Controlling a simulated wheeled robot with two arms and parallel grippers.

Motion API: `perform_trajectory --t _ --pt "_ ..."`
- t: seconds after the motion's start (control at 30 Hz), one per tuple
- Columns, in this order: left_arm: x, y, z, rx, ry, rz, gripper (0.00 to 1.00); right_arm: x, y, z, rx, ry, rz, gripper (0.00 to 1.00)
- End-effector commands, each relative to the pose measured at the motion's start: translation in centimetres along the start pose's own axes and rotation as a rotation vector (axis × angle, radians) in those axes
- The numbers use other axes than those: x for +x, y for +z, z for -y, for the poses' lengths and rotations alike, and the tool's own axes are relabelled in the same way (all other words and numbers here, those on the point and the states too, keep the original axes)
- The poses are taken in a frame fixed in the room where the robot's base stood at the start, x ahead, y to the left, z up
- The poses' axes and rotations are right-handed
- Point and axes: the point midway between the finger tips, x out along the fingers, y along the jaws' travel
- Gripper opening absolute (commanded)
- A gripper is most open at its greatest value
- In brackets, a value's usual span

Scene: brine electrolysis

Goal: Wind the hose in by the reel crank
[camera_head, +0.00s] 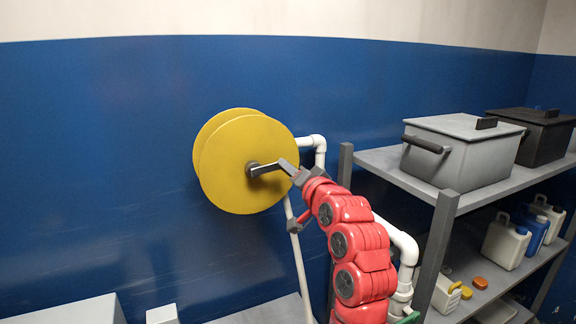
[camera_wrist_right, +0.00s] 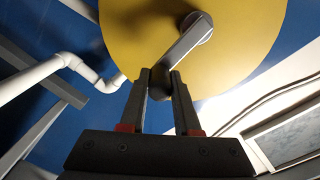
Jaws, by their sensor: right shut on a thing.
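The yellow reel (camera_head: 235,170) is mounted at the blue wall. It also fills the top of the right wrist view (camera_wrist_right: 130,35). Its grey crank arm (camera_head: 270,168) points right from the dark hub, and shows in the right wrist view (camera_wrist_right: 182,44) too. My right gripper (camera_head: 297,177) is at the outer end of the crank. In the right wrist view its two fingers (camera_wrist_right: 160,80) are closed around the dark crank handle (camera_wrist_right: 158,91), which they partly hide. A pale hose (camera_head: 298,255) hangs down from the reel. My left gripper is not in view.
White pipes (camera_head: 402,245) run along the wall behind my right arm. A grey shelf rack (camera_head: 441,235) stands close on the right, with a grey lidded box (camera_head: 455,155), a black box (camera_head: 540,135) and several jugs. The wall left of the reel is clear.

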Motion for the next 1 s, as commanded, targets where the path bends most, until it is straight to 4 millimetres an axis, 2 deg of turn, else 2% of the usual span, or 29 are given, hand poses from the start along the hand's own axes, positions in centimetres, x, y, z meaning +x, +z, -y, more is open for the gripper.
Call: perform_trajectory --t 0.4,1.0 --pt "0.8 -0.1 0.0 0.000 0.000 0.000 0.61 0.0 1.0 -1.1 0.218 0.002 0.001 0.00" --pt "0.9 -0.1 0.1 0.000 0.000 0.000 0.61 0.0 1.3 -1.3 0.255 0.001 0.001 0.00"
